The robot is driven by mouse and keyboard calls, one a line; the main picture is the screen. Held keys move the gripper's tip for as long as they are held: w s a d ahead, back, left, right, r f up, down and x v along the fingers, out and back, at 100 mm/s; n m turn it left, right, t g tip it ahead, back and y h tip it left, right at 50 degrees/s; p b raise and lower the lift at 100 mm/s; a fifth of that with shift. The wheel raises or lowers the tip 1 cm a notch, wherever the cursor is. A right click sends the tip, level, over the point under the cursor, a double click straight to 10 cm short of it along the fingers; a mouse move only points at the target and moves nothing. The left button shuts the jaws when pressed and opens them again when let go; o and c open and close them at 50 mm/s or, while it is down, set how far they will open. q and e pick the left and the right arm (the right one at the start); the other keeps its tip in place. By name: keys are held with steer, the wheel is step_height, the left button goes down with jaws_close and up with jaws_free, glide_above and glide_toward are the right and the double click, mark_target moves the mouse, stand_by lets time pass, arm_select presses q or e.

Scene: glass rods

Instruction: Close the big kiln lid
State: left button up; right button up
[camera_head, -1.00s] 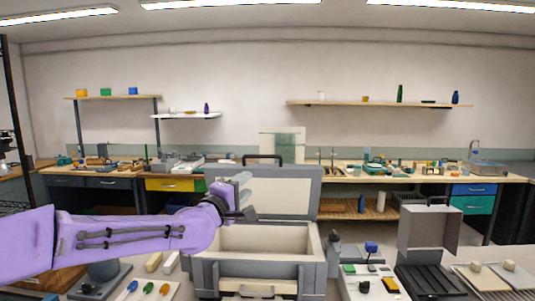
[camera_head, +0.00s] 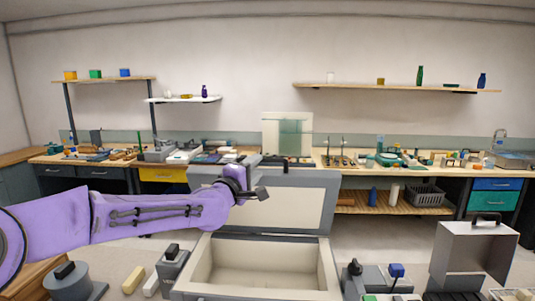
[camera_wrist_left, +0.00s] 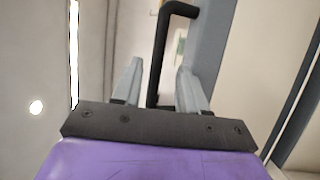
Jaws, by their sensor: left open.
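The big kiln (camera_head: 210,268) stands in front of me with its pale chamber open. Its grey-rimmed lid (camera_head: 290,208) is raised about upright at the back, pale inner face towards me. My left gripper (camera_head: 262,192) is open, in front of the upper left part of the lid in the head view. In the left wrist view, a black bar handle (camera_wrist_left: 159,50) shows between the two open fingers; I cannot tell whether they touch it. The purple arm covers part of the lid's left side. My right gripper is not in view.
A grey block with a black knob (camera_head: 172,268) is left of the kiln. Small blocks and a blue-topped device (camera_head: 397,272) lie nearby. A cluttered workbench lines the back wall.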

mark_target(264, 160)
arm_select(q)
steer(key=p+x, duration=0.3)
steer(key=x, duration=0.5)
steer(key=shift+f+p, duration=0.15)
steer(key=shift+p, duration=0.25)
steer(key=shift+s+r, duration=0.35)
steer(key=shift+s, duration=0.3)
steer(key=shift+c, duration=0.2)
steer(key=shift+w+f, duration=0.2)
jaws_close()
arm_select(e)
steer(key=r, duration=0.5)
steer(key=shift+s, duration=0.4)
